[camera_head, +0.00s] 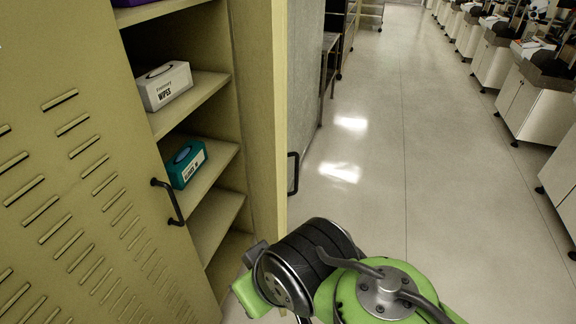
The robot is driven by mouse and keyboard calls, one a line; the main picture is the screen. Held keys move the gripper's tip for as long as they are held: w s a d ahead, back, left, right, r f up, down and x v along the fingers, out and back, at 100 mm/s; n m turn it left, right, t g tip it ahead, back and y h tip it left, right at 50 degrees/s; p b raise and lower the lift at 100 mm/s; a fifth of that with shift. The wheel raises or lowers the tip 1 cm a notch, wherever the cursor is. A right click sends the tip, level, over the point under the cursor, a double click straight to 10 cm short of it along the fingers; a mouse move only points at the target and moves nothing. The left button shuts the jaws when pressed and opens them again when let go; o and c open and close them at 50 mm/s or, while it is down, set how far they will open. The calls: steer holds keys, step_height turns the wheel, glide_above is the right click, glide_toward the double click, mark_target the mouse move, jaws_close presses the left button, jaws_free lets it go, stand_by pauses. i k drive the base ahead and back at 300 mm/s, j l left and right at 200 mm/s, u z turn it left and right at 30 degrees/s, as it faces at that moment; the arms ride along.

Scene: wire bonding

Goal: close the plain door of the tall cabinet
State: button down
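The tall beige cabinet stands at the left, with its right half open to the shelves. The plain door (262,110) stands swung open at the right of the opening, its inner face toward the shelves. A black handle (293,172) shows just beyond its free edge, on the outer side. The slotted door (70,170) with its own black handle (168,201) covers the left half. My gripper (248,284) is low in front of the opening, near the bottom of the plain door. Whether they touch is unclear, and its fingertips are mostly hidden by the wrist.
Shelves hold a white wipes box (166,86) and a teal box (187,163). A grey panel (307,100) and a dark rack (340,45) stand beyond the door. Machines on white cabinets (525,100) line the right. The floor (400,150) between is clear.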

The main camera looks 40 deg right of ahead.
mark_target(260, 28)
steer(key=l, duration=0.85)
steer(key=k+l, duration=0.1)
steer(key=l, duration=0.75)
steer(key=i+j+u, duration=0.15)
steer(key=u, duration=0.35)
steer(key=i+j+u, duration=0.15)
steer(key=u, duration=0.35)
